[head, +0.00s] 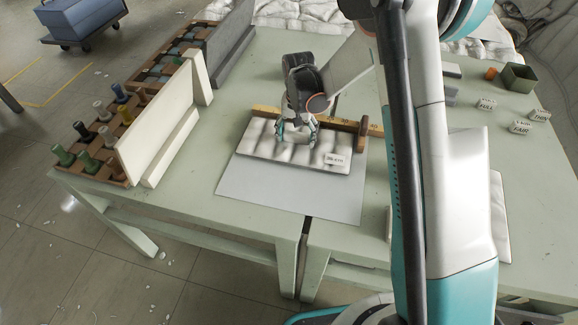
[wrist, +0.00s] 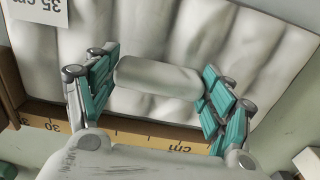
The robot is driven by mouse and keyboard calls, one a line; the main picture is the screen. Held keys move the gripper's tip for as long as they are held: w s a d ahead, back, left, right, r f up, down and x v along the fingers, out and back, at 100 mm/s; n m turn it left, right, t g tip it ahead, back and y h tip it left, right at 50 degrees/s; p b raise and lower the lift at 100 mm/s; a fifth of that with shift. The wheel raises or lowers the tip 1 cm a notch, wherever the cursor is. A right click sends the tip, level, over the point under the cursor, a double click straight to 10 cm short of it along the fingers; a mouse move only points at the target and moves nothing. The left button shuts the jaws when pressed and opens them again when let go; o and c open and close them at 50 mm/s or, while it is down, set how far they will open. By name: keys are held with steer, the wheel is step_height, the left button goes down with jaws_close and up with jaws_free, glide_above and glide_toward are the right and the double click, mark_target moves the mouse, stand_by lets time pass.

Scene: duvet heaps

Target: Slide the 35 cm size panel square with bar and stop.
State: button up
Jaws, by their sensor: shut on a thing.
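The 35 cm size panel (head: 258,147) is a white quilted slab lying on a grey sheet, with its label at the near right corner. In the wrist view the panel (wrist: 150,25) shows a pale roll-shaped grip (wrist: 160,76). My gripper (head: 297,138) is down at the panel, and its teal fingers (wrist: 158,80) are closed on both sides of that grip. The wooden bar (head: 267,110) with a printed scale runs along the panel's far edge. The brown stop (head: 362,136) stands at the panel's right end, close to it. Whether panel and bar or stop touch is unclear.
A cream upright board (head: 158,118) and a rack of coloured spools (head: 92,150) stand at the left. Small label blocks (head: 521,127) and a green box (head: 517,77) lie at the right. The grey sheet (head: 285,188) in front of the panel is clear.

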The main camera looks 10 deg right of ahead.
mark_target(304, 129)
steer(key=shift+w+d, duration=0.25)
steer(key=shift+w, duration=0.4)
steer(key=shift+w+d, duration=0.25)
steer(key=shift+w, duration=0.4)
steer(key=shift+w, duration=0.1)
steer(key=shift+d, duration=0.2)
steer(key=shift+s+d, duration=0.25)
steer(key=shift+d, duration=0.4)
steer(key=o, duration=1.3)
steer(key=shift+d, duration=0.15)
steer(key=shift+a+r, duration=0.1)
steer(key=shift+a, duration=0.1)
